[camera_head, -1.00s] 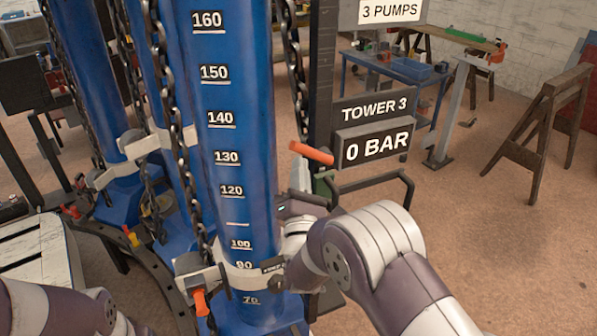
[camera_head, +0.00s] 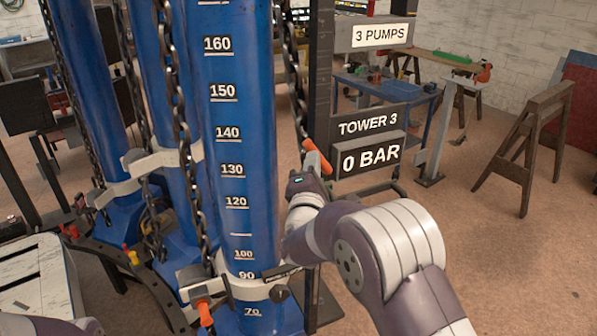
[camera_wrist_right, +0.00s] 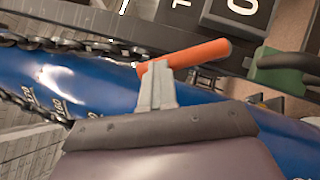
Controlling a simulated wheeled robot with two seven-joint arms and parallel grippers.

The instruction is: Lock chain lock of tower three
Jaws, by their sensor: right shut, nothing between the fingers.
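Tower three is the blue column (camera_head: 238,150) with a printed scale, beside the "TOWER 3" sign (camera_head: 367,126). Dark chains hang along it, one on its left (camera_head: 183,130) and one on its right (camera_head: 297,85). An orange lever (camera_head: 317,157) sits by the right chain, left of the "0 BAR" display. My right gripper (camera_wrist_right: 155,75) is shut and empty; its tips overlap the left end of the orange lever (camera_wrist_right: 198,53) in the wrist view. I cannot tell whether they touch. A second orange handle (camera_head: 205,312) hangs at the lower collar. My left gripper is out of view.
More blue columns (camera_head: 95,90) with chains stand to the left. A dark bar frame (camera_head: 318,80) carries the signs close behind the lever. A white-topped bench (camera_head: 30,275) is at lower left. Open floor (camera_head: 500,260) lies to the right.

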